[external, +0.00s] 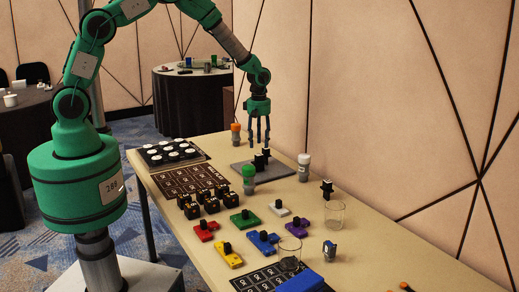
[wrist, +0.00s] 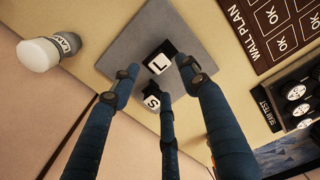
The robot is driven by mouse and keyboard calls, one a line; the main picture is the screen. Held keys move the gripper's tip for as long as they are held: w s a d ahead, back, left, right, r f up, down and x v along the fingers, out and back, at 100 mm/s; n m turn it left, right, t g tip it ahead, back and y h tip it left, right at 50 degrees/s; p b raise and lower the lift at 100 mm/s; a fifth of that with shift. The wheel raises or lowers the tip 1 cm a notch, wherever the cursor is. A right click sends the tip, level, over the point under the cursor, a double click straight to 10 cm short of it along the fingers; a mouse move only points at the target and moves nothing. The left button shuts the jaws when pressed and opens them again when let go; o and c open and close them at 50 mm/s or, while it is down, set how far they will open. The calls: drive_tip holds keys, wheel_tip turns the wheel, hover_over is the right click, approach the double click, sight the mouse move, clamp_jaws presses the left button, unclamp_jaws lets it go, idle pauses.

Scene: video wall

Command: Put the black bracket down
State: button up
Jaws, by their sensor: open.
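Two dark blocks stand close together on a grey square plate (wrist: 122,42); in the wrist view one has a white face marked L (wrist: 160,62) and the other a white face marked S (wrist: 152,101). In the external view they show as a small black cluster (external: 261,161) on the plate. I cannot tell which of them, if either, is the black bracket. My gripper (external: 258,142) is above the plate, pointing down. In the wrist view its three fingers (wrist: 160,76) are spread around the blocks, with nothing seen clamped. One finger partly hides the S block.
White-capped (external: 304,166), green-capped (external: 249,180) and orange-capped (external: 236,134) bottles stand around the plate. Another black piece (external: 327,188) stands near a clear glass (external: 334,214). Coloured pieces and black cubes fill the table's middle. The wall runs close along the right side.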

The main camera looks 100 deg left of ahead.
drive_tip(key=shift+r, duration=2.65)
drive_tip(key=w+d+r+m+t, duration=0.15)
drive_tip(key=d+r+m, duration=0.45)
drive_tip(key=d+r, duration=0.85)
drive_tip(key=s+d+r+m+t+y, duration=0.1)
drive_tip(key=s+d+r+m, duration=0.1)
drive_tip(key=d+r+m, duration=0.35)
drive_tip(key=s+d+r+m, duration=0.2)
drive_tip(key=d+r, duration=0.7)
drive_tip(key=s+d+r+m+t, duration=0.1)
drive_tip(key=s+d+r+m, duration=0.1)
drive_tip(key=s+d+m, duration=0.2)
drive_tip(key=s+d+r+m+t, duration=0.1)
drive_tip(key=s+d+r+m, duration=0.2)
drive_tip(key=s+d, duration=0.6)
drive_tip(key=s+d+r+m+t+h, duration=0.1)
drive_tip(key=s+d+r+m, duration=0.1)
drive_tip(key=s+d+m, duration=0.4)
drive_tip(key=s+d, duration=0.1)
drive_tip(key=s, duration=0.2)
drive_tip(key=shift+s+r, duration=0.25)
drive_tip(key=shift+r, duration=0.05)
